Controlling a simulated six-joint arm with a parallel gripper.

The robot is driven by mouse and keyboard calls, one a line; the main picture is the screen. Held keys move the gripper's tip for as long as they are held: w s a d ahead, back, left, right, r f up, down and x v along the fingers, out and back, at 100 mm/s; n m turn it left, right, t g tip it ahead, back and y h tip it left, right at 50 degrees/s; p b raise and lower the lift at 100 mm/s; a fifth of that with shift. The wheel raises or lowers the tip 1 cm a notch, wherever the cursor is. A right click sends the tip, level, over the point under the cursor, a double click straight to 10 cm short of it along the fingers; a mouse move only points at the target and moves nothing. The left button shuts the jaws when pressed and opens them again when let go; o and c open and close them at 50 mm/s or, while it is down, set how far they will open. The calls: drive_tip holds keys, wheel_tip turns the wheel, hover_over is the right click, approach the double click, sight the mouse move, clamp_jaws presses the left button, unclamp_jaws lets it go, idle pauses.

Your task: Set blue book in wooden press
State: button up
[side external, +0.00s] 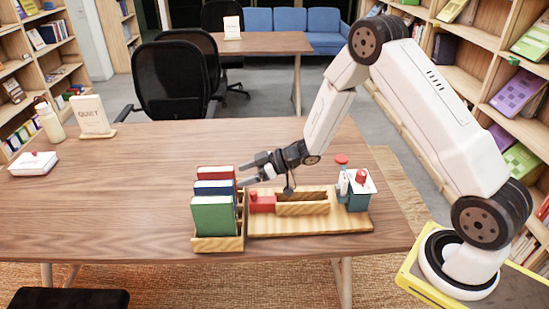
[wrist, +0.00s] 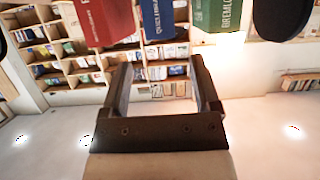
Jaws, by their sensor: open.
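The blue book (side external: 215,188) stands upright in a small wooden holder (side external: 218,243), between a red book (side external: 215,173) and a green book (side external: 213,216). The wooden press (side external: 303,209), with two wooden bars and a red block at its left end, sits on a light wooden board right of the holder. My gripper (side external: 243,173) is open and empty, just right of the books and above the press's left end, pointing left towards them. In the wrist view the blue book (wrist: 158,18) appears ahead between my finger lines, apart from the fingers (wrist: 160,68).
A teal box (side external: 357,192) with red-topped items stands at the board's right end. A white box (side external: 34,163), a bottle (side external: 49,120) and a QUIET sign (side external: 92,115) sit at the table's left. The table (side external: 120,200) between them and the holder is clear.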

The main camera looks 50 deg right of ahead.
drive_tip(key=s+d+r+m+h, duration=0.4)
drive_tip(key=s+r+m+h, duration=0.15)
drive_tip(key=h, duration=0.25)
drive_tip(key=s+a+r+m+g+h, duration=0.1)
drive_tip(key=s+g, duration=0.5)
drive_tip(key=s, duration=1.1)
drive_tip(key=shift+s+a+r+m+g, duration=0.35)
drive_tip(key=shift+a+r+m+g, duration=0.1)
drive_tip(key=shift+m, duration=0.8)
drive_tip(key=shift+o, duration=0.4)
drive_tip(key=shift+w, duration=0.15)
